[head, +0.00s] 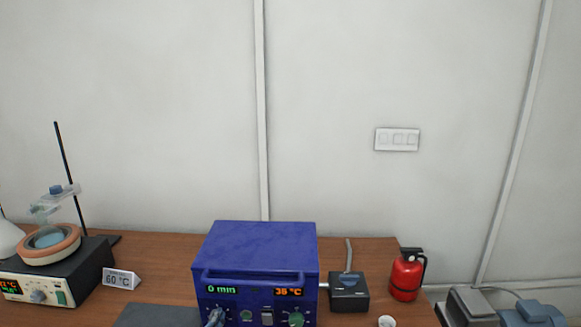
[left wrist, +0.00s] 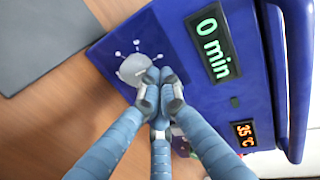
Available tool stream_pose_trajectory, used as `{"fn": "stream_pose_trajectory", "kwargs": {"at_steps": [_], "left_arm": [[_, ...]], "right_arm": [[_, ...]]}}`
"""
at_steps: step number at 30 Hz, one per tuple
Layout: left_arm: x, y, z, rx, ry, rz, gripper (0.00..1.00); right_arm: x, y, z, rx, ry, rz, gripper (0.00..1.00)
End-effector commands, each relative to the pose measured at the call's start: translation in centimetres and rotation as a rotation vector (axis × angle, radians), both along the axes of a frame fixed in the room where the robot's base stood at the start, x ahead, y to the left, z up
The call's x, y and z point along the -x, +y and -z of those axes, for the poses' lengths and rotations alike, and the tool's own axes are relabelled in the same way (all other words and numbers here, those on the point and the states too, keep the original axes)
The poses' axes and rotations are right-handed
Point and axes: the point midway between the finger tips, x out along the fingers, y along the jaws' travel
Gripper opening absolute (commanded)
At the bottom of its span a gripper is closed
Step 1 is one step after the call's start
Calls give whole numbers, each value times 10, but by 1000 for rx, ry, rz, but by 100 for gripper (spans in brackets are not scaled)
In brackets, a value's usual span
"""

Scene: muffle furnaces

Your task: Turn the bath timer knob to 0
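The bath is a blue box (head: 262,245) on the wooden table in the head view. Its green display (head: 221,289) reads 0 min. The timer knob (left wrist: 132,69), round and pale grey with white tick marks around it, is on the panel beside this display in the left wrist view. My left gripper (left wrist: 158,88) has its blue-grey fingers drawn together, tips at the knob's edge and partly covering it; I cannot tell whether they touch it. In the head view this gripper (head: 215,318) shows only at the bottom edge. My right gripper is not in view.
A red display (head: 289,292) on the box reads about 35 °C, with a switch and green knob below. A handle bar (left wrist: 299,80) juts from the panel. A heater (head: 60,280) stands left, a red extinguisher (head: 407,275) right. A grey mat (left wrist: 40,40) lies beside the box.

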Motion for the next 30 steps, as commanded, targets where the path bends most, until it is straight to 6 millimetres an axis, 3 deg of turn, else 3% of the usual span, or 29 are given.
{"fn": "stream_pose_trajectory", "kwargs": {"at_steps": [30], "left_arm": [[-1,15,-1,-3,1,-4,0]], "right_arm": [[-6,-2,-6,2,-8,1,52]]}}
